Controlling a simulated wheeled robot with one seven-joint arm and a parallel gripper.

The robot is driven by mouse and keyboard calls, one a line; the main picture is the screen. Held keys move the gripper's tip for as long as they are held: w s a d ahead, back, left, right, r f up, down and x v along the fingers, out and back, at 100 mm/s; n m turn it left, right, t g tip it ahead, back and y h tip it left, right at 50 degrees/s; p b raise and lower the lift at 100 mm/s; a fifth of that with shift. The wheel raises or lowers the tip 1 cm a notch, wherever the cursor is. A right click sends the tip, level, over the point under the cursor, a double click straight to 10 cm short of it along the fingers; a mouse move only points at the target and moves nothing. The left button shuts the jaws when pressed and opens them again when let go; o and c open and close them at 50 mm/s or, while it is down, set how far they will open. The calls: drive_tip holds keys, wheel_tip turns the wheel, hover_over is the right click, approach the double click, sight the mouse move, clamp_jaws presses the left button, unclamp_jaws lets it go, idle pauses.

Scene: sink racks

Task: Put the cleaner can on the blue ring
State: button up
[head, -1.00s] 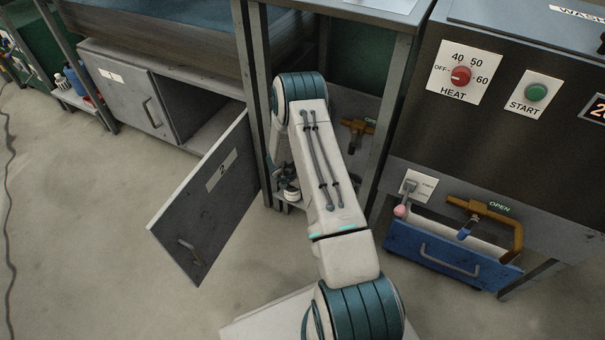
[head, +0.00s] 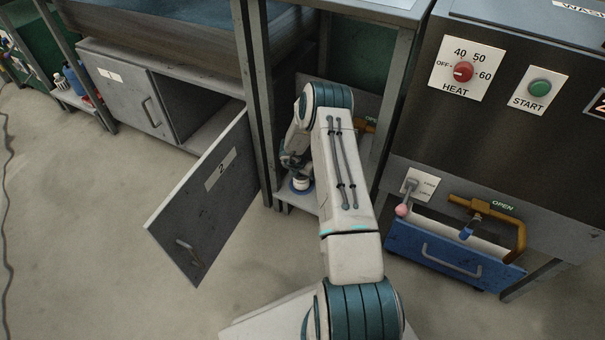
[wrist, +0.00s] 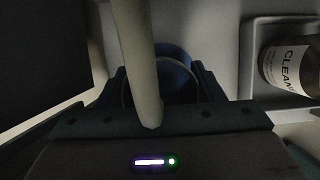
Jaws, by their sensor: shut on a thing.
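In the wrist view a long pale rod-like part (wrist: 138,55) reaches toward the camera and hides part of the grip. A dark blue curved band (wrist: 174,58) shows behind it, between the fingers. In the head view a small white body (head: 301,182) shows below my gripper, low inside the frame under the counter. The blue ring (head: 295,189) seems to show at its base; I cannot tell whether they touch.
A brown bottle labelled "CLEAN..." (wrist: 285,62) sits in a pale tray (wrist: 250,50) right of my gripper. The open door marked 2 (head: 205,190) stands to the left. A metal post (head: 262,110) is close to my arm. A blue drawer (head: 450,258) is at right.

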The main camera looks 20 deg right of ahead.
drive_tip(key=o, duration=1.3)
drive_tip(key=shift+f, duration=0.1)
drive_tip(key=shift+c, duration=0.2)
